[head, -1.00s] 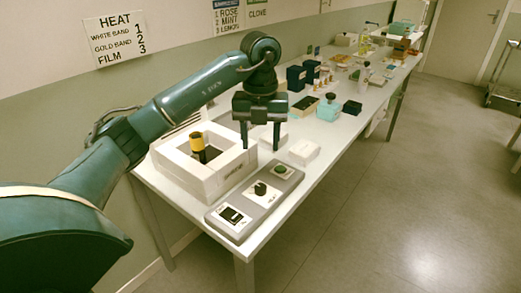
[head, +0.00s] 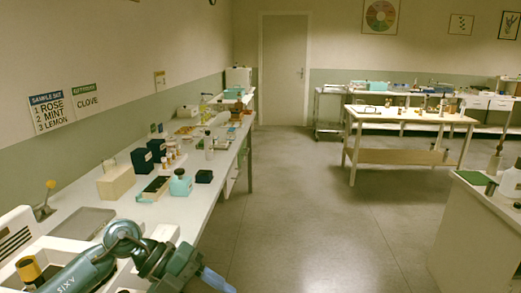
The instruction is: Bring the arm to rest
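My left arm comes in low at the bottom left of the head view. Its wrist and gripper (head: 205,276) are at the bottom edge, by the front edge of the long white table (head: 205,207). The fingers are partly cut off, so I cannot tell if they are open or shut. A dark bottle with a yellow band (head: 30,271) stands in a white block-like box (head: 62,247) at the bottom left, left of the gripper. My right gripper is not in view.
Another table (head: 408,116) stands at the back right. The floor (head: 310,200) between is clear.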

